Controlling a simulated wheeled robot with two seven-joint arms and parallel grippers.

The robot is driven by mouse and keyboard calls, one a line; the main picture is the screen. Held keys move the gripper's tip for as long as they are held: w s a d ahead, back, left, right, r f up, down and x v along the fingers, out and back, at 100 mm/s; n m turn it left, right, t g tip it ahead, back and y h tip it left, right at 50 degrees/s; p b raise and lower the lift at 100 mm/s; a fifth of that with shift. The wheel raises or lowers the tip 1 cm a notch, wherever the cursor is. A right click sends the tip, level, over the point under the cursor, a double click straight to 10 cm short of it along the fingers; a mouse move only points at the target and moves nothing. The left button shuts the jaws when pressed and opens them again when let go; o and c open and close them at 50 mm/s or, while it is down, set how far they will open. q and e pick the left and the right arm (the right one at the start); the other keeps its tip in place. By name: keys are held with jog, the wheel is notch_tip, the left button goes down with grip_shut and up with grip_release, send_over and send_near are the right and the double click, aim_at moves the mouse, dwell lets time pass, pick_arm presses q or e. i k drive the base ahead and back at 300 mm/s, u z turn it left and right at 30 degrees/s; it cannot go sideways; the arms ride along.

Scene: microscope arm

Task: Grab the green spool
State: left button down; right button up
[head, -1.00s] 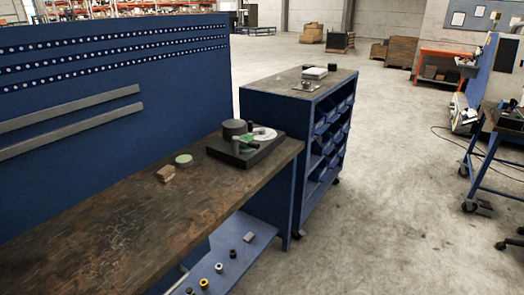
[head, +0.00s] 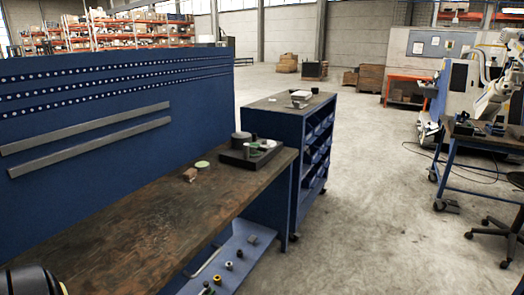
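A small round piece with a pale green top (head: 202,165) stands on the wooden workbench (head: 150,225), near its back edge. I cannot tell for sure whether it is the green spool. A dark greenish piece (head: 207,289) lies at the bottom edge of the picture on the blue lower shelf (head: 238,262), too small to tell its shape. Neither gripper shows. A dark rounded part at the lower left corner may belong to my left arm.
A small brown block (head: 190,174) and a black tray (head: 252,156) with grey and green parts sit on the bench. Several small parts line the lower shelf. A blue bin cabinet (head: 275,122) stands behind.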

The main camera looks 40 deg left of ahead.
aim_at(252, 152)
jog(key=u, duration=0.1)
jog(key=i, duration=1.75)
jog(key=u, duration=0.8)
jog(key=i, duration=1.55)
jog(key=u, duration=1.85)
jog(key=i, duration=0.65)
jog(key=u, duration=0.6)
